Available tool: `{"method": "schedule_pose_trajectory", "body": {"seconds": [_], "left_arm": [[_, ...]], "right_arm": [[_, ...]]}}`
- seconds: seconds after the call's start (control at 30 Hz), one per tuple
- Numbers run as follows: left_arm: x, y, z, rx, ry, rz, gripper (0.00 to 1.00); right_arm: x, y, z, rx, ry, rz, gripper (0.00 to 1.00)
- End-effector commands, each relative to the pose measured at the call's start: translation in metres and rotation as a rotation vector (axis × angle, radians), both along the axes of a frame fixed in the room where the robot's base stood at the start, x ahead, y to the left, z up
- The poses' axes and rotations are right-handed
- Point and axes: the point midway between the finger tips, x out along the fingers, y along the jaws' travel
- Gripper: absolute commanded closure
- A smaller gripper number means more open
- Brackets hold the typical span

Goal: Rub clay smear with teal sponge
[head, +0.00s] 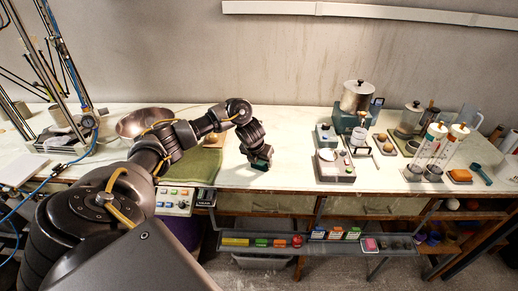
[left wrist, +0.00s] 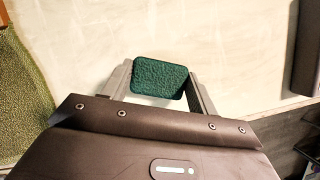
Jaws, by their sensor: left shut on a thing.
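The teal sponge (left wrist: 160,77) is a dark teal rounded block between the two grey fingers of my left gripper (left wrist: 158,80). The left gripper is shut on it. In the head view the left gripper (head: 259,162) points down at the white worktop, with a bit of teal sponge (head: 261,164) at its tip. I cannot tell whether the sponge touches the worktop. No clay smear can be made out in either view; it may be faint or hidden under the sponge or arm. My right gripper is not in view.
A green mat (head: 192,165) and a metal bowl (head: 144,121) lie left of the left gripper. A small scale (head: 336,169), a steel pot (head: 357,96) and syringes stand to the right. The worktop (head: 284,145) around the left gripper is clear. A shelf with coloured blocks hangs below the front edge.

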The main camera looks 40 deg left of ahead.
Motion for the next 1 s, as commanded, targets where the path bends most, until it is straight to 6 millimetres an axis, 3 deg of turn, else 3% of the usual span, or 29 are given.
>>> {"method": "schedule_pose_trajectory", "body": {"seconds": [0.07, 0.1, 0.7, 1.0], "left_arm": [[-0.001, 0.0, 0.007, 0.0, 0.002, 0.0, 0.62], [0.001, 0.0, 0.021, 0.002, -0.004, -0.001, 0.62], [-0.002, 0.002, 0.074, -0.001, 0.0, 0.004, 0.62], [-0.003, 0.003, 0.079, 0.0, 0.0, 0.006, 0.62]], "right_arm": [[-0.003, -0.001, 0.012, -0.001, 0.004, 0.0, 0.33], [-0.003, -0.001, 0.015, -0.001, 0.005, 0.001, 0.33], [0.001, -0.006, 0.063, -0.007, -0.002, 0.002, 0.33], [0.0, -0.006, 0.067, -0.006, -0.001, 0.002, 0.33]]}}
